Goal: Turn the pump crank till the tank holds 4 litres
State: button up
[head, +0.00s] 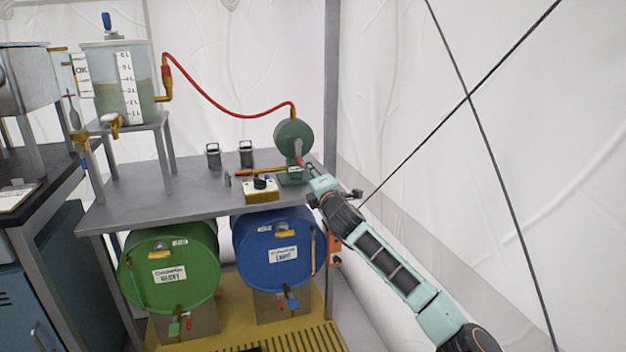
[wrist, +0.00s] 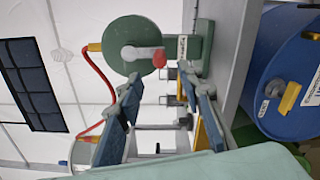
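The green pump (head: 294,132) stands at the right end of the grey bench, its round housing facing me. Its crank has a red knob (head: 299,160), low on the housing. The wrist view shows the pump (wrist: 128,30) and the red knob (wrist: 160,58) just beyond the fingertips. My gripper (head: 310,170) is close to the knob; in the wrist view its fingers (wrist: 162,80) are spread apart with nothing between them. Contact with the knob does not show. The clear tank (head: 108,95) at the left has a litre scale (head: 128,85); its liquid appears to reach around the middle marks.
A red hose (head: 220,108) joins tank and pump. A yellow box with a black knob (head: 261,190) and two dark canisters (head: 246,154) stand on the bench (head: 160,195). Green (head: 170,265) and blue (head: 280,250) drums lie below.

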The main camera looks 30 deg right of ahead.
jog(key=shift+v, duration=1.35)
